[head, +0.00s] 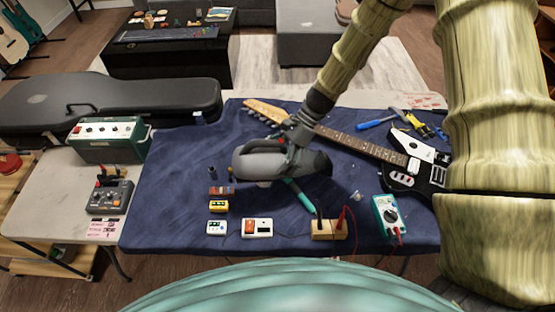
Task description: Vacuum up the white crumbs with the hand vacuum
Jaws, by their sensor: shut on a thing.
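My gripper (294,138) is shut on the grey hand vacuum (258,161), near the middle of the blue-covered table (165,200). The vacuum lies roughly level, its rounded grey end to the left and a dark end (314,163) to the right. I cannot tell how far it is above the cloth. A small whitish patch (357,196) lies on the cloth to the right of the vacuum; it may be the white crumbs, but it is too small to tell. The vacuum hides part of the cloth behind it.
A black guitar (400,181) lies to the right, its neck running behind the vacuum. A teal multimeter (388,213), a wooden block with probes (328,229) and several small pedals (257,228) are along the front. A guitar case (150,100) and green amplifier (108,139) stand left.

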